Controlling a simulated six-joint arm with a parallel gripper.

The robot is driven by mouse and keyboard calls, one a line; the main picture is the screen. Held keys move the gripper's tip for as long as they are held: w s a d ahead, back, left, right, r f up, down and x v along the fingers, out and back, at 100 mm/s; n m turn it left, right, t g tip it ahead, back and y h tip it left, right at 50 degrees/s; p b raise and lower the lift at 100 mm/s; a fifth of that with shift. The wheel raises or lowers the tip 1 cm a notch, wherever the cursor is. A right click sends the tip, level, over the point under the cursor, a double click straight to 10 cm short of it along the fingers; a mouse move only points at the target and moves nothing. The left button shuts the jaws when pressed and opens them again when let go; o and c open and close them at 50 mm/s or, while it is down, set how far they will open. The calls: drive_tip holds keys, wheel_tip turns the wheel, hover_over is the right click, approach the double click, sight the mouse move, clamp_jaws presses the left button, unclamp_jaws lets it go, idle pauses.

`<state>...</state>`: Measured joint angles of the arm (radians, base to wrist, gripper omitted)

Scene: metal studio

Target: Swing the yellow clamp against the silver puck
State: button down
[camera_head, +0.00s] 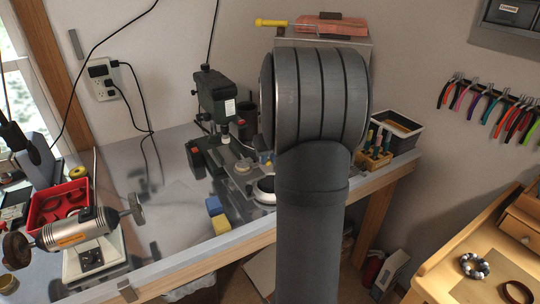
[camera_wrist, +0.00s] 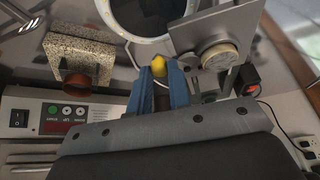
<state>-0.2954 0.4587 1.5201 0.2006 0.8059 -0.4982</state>
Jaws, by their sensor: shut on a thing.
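In the wrist view, my gripper (camera_wrist: 157,75) has its two blue fingers shut on a small yellow piece, which I take for the yellow clamp (camera_wrist: 159,66). Only its rounded end shows between the fingertips; the rest is hidden. A pale round metal disc (camera_wrist: 220,57), perhaps the silver puck, sits on a grey plate just right of the fingers, apart from the yellow piece.
A green drill press (camera_head: 216,98) stands left of my arm. A silver-rimmed dark round (camera_wrist: 150,12) lies beyond the fingertips. A granite-like block (camera_wrist: 77,58) and a switch panel (camera_wrist: 45,118) are at left. A bench grinder (camera_head: 78,230) and red tray (camera_head: 62,203) are farther left.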

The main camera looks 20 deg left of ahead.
drive_tip(key=shift+s+a+m, duration=0.1)
drive_tip(key=shift+s+m, duration=0.15)
drive_tip(key=shift+m, duration=0.25)
drive_tip(key=shift+t, duration=0.3)
drive_tip(key=c, duration=1.3)
unclamp_jaws()
drive_tip(key=shift+c, duration=0.2)
drive_tip(key=shift+r, duration=0.1)
drive_tip(key=v, duration=1.7)
drive_tip(key=shift+a+r, duration=0.2)
drive_tip(key=shift+r, duration=0.05)
drive_tip(key=shift+f, duration=0.15)
